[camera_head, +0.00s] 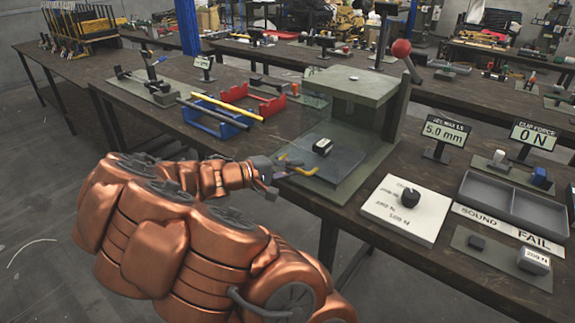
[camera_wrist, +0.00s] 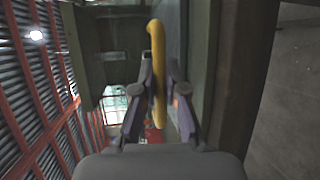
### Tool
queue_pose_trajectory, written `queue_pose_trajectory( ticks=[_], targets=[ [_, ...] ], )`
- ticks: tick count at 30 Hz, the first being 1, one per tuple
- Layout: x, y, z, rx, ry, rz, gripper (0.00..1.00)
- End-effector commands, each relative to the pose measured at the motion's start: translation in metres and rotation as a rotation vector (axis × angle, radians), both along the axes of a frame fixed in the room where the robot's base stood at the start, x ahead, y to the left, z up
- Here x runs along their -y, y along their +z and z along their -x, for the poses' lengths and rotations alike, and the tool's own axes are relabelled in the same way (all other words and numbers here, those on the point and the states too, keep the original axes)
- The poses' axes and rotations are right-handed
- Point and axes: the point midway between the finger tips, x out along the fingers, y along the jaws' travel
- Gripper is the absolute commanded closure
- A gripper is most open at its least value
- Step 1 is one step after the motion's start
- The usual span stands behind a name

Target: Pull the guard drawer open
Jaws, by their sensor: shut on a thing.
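The rivet press (camera_head: 371,88) stands on the table, with a clear guard panel (camera_head: 303,113) at its left. The guard drawer (camera_head: 345,150) is a grey plate at the press base with a small black and white part (camera_head: 323,146) on it. Its yellow handle (camera_head: 297,168) is at the front left edge. My gripper (camera_head: 277,172) is at this handle. In the wrist view the yellow handle (camera_wrist: 157,60) stands between the two fingers of my gripper (camera_wrist: 160,78), which are shut on it. How far the drawer is out is hard to tell.
A red-ball lever (camera_head: 401,48) rises from the press. To the right are a white dial card (camera_head: 388,218), a "5.0 mm" display (camera_head: 445,132), a "0 N" display (camera_head: 533,137) and a grey tray (camera_head: 490,187). Red and blue racks (camera_head: 215,122) stand left. Floor is clear in front.

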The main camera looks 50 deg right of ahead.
Motion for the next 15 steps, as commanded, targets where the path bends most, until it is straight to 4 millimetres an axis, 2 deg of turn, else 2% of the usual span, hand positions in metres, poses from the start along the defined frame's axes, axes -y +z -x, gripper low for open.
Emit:
queue_pose_trajectory(
  ticks=[10, 11, 13, 15],
  targets=[
    [-0.0008, 0.0005, 0.0017, 0.0, -0.004, 0.0, 1.0],
    [-0.0009, 0.0005, 0.0018, -0.001, -0.004, 0.0, 0.86],
    [-0.0009, 0.0004, 0.0017, -0.001, -0.004, 0.0, 0.79],
    [-0.0011, 0.0003, 0.0016, -0.001, -0.004, 0.0, 0.77]
  ],
)
